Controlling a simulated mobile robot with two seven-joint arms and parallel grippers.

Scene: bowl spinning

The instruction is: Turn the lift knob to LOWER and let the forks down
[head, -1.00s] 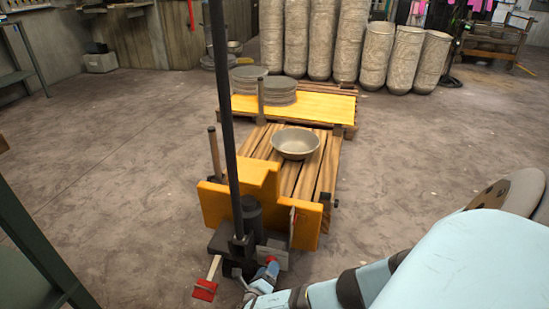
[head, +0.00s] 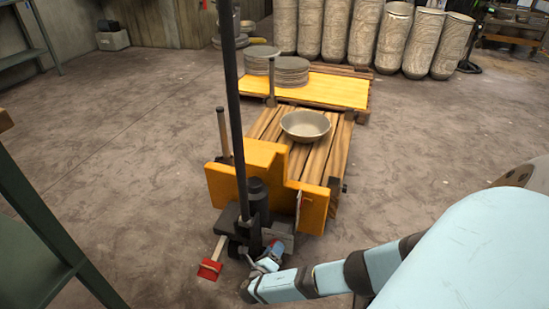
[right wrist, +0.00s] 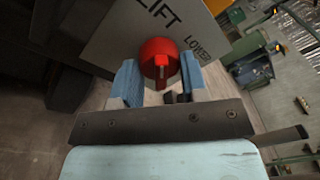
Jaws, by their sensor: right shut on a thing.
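The yellow hand truck (head: 262,160) stands at the middle, with a black upright handle (head: 229,90). Its forks are hidden beneath the wooden pallet (head: 335,157), which carries a metal bowl (head: 305,125). The red lift knob (right wrist: 158,60) sits on a pale plate (right wrist: 137,30) marked LIFT at left and LOWER at right. A pale mark shows on the knob; its exact setting is unclear. My right gripper (head: 270,252) is low at the truck's near side. In the right wrist view its blue fingers (right wrist: 159,82) are shut around the knob. My left gripper is out of view.
A red pedal (head: 209,269) sticks out at the truck's lower left. A yellow-topped pallet (head: 335,91) with stacked grey discs (head: 291,70) stands behind. Tall patterned cylinders (head: 402,38) line the back. A green frame (head: 35,235) is at near left. Floor is open on both sides.

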